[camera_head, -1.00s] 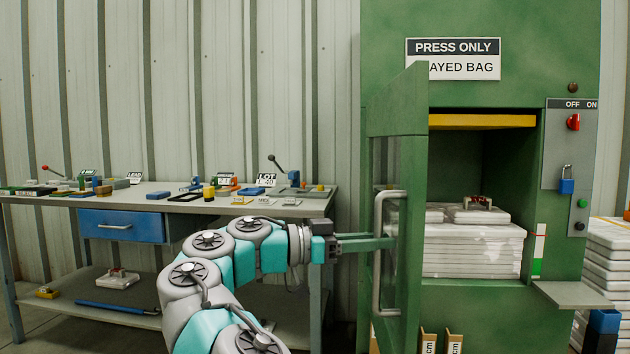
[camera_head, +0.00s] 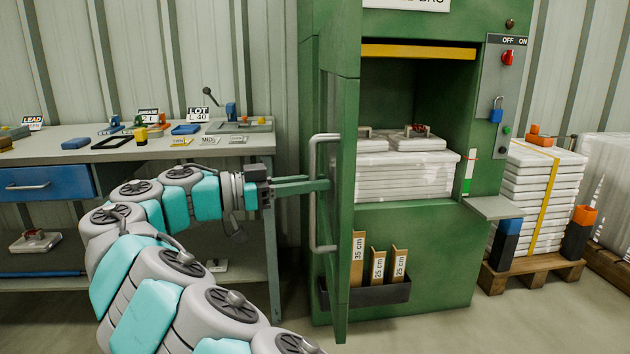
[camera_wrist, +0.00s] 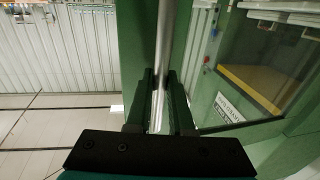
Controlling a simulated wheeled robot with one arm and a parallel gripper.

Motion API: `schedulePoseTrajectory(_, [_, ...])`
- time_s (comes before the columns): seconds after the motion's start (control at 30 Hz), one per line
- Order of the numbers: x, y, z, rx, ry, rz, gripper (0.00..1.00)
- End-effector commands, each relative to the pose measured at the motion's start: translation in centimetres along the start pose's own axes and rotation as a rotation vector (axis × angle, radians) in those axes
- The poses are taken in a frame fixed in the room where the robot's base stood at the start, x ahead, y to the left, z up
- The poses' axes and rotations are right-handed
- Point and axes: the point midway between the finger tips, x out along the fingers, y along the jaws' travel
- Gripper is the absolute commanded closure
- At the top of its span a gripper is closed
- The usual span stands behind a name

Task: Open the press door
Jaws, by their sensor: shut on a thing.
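The green press (camera_head: 420,240) stands in the middle right of the head view, with its chamber in plain sight. Its green door (camera_head: 346,200) is swung wide open and is seen nearly edge-on. A vertical metal handle (camera_head: 313,212) runs along the door's outer face. My gripper (camera_head: 322,185) reaches in from the left and is shut on the handle. In the wrist view the handle (camera_wrist: 164,50) passes between the two green fingers. White stacked bags (camera_head: 405,178) lie inside the chamber, with a red-handled item (camera_head: 414,130) on top.
A workbench (camera_head: 200,150) with small parts and a blue drawer (camera_head: 45,183) is on the left. A pallet stack (camera_head: 540,205) stands on the right. A small shelf (camera_head: 492,207) juts from the press front. A bin with wooden gauges (camera_head: 378,268) is low on the press.

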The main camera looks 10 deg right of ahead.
Motion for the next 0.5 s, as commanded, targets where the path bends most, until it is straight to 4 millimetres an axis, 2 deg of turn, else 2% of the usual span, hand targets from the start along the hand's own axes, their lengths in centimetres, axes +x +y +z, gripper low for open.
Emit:
schedulePoseTrajectory(0.43, [0.00,-0.18,0.67,-0.010,-0.006,-0.001,1.00])
schedulePoseTrajectory(0.47, [0.01,-0.17,0.67,-0.010,-0.006,-0.001,0.77])
schedulePoseTrajectory(0.5, [0.00,-0.16,0.66,-0.010,-0.006,0.000,0.73])
